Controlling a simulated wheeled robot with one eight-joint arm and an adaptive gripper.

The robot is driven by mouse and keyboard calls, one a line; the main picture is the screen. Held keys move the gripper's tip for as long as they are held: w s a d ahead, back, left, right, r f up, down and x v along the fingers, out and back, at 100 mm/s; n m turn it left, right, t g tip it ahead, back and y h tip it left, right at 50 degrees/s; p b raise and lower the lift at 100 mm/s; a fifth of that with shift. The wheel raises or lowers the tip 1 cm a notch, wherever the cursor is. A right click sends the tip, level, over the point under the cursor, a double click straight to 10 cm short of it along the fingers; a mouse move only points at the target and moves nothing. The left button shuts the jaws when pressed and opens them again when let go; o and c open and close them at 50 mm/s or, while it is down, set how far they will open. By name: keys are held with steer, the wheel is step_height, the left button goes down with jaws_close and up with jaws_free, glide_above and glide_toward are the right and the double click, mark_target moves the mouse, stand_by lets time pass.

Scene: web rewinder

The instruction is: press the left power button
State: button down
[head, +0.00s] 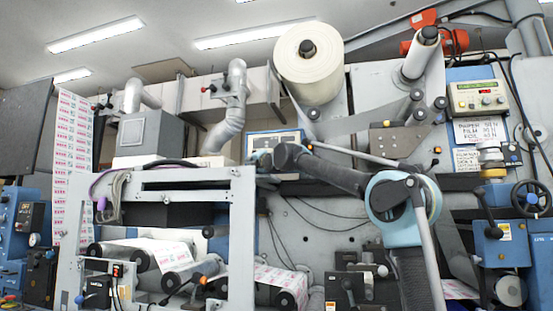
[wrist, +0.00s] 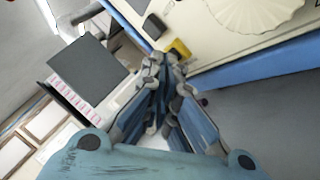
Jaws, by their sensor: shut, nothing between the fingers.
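My gripper (head: 262,160) is in front of the lower left part of a blue-framed control panel (head: 287,138) in the middle of the head view. In the wrist view my gripper (wrist: 164,62) is shut and empty, its fingertips together. Close beyond the tips is the cream panel face (wrist: 215,35) with a blue edge. On it are a yellow square part (wrist: 179,48), just past the tips, and a dark square part (wrist: 155,27) to its left. I cannot tell which part is the left power button, or whether the tips touch the panel.
A white machine frame (head: 241,235) stands below and left of my gripper. A large white roll (head: 309,75) hangs above right of it. A second panel with a green display (head: 477,97) is at far right. A small box with a red switch (head: 117,270) is at lower left.

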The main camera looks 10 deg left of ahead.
steer(key=shift+s, duration=0.85)
steer(key=s, duration=0.6)
steer(key=shift+a, duration=0.3)
stand_by(0.6)
